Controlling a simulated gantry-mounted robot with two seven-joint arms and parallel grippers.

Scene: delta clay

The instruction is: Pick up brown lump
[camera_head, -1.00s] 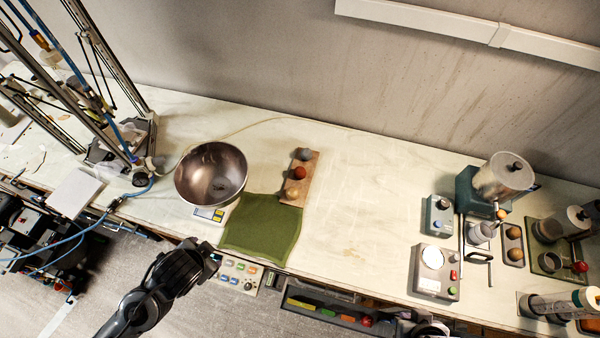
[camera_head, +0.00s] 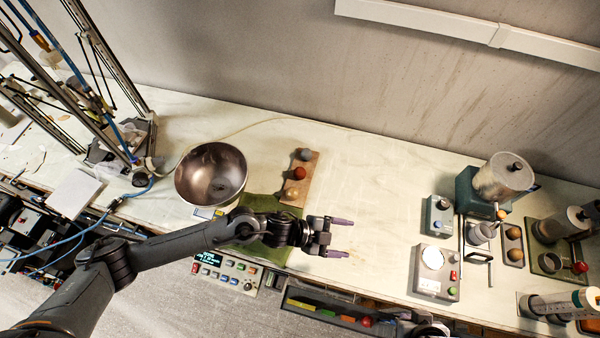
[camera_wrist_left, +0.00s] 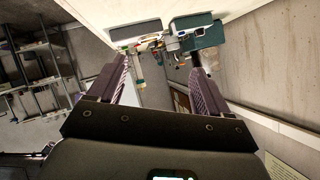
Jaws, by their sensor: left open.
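A wooden board (camera_head: 311,165) on the bench holds three lumps in a row: a grey lump (camera_head: 304,154) at the back, a red-brown lump (camera_head: 299,173) in the middle and a tan-brown lump (camera_head: 291,193) at the front. Which one is the brown lump is not certain from colour alone. My left gripper (camera_head: 346,238) is open and empty, to the right of and nearer than the board, with its fingers pointing right. The left wrist view shows its two fingers (camera_wrist_left: 160,80) apart with nothing between them.
My left arm crosses over the green cloth (camera_head: 262,207). A metal bowl (camera_head: 211,174) stands left of the board. Two brown balls sit in a small tray (camera_head: 514,244) at the right, near grey devices (camera_head: 436,273). The bench between is clear.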

